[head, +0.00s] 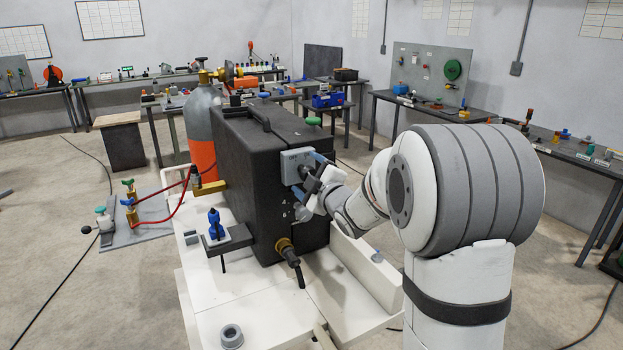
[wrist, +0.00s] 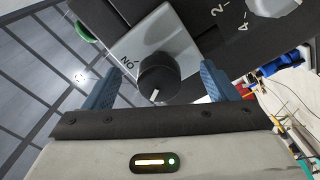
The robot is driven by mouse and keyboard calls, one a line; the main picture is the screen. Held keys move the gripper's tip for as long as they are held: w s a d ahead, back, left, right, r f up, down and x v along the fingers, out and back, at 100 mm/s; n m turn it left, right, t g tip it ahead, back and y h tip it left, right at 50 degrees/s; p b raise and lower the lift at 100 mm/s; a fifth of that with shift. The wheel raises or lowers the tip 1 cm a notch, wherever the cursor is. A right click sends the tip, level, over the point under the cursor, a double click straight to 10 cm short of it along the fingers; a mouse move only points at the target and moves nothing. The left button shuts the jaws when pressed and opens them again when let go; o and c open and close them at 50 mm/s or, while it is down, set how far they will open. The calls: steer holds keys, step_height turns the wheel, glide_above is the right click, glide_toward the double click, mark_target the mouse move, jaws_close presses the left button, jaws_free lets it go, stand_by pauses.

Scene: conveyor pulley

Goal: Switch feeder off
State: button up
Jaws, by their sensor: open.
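The black feeder box (head: 258,170) stands on a white base. A grey switch plate (head: 291,170) reading "OFF" is on its face. In the wrist view, the plate (wrist: 170,35) shows an "ON" mark at upper left of a round black knob (wrist: 158,75). A white line on the knob points toward the picture's bottom. My gripper (head: 310,178) is at the plate. In the wrist view, my gripper (wrist: 160,72) is open, its blue fingers on either side of the knob with gaps visible. The gripper partly hides the knob in the head view.
A pale numbered dial (wrist: 272,6) sits close by on the same face. A brass-collared black handle (head: 288,254) sticks out below. A blue part (head: 214,225) on a small stand is at left. An orange-and-grey cylinder (head: 202,140) with red hoses stands behind.

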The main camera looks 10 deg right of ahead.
steer(key=o, duration=0.4)
steer(key=shift+s+d+f+b, duration=0.1)
steer(key=shift+s+d+b, duration=0.1)
steer(key=shift+s+b, duration=0.2)
steer(key=b+v, duration=0.2)
steer(key=v, duration=0.4)
steer(key=shift+s, duration=0.1)
steer(key=s+d+f+m+g+h, duration=0.2)
steer(key=s+f+m+g+h, duration=0.1)
steer(key=s+m, duration=0.2)
steer(key=s+d+f+m+g+h, duration=0.2)
steer(key=s+m+g+h, duration=0.15)
steer(key=s, duration=0.25)
steer(key=s+a+f+m+g, duration=0.2)
steer(key=s+f+m+g, duration=0.1)
steer(key=s, duration=0.7)
steer(key=s+a+f+m+g, duration=0.2)
steer(key=s+f+m+g, duration=0.1)
steer(key=s, duration=0.7)
steer(key=shift+s+f+m+g+y, duration=0.3)
steer(key=shift+f+g+y, duration=0.2)
steer(key=shift+g, duration=0.35)
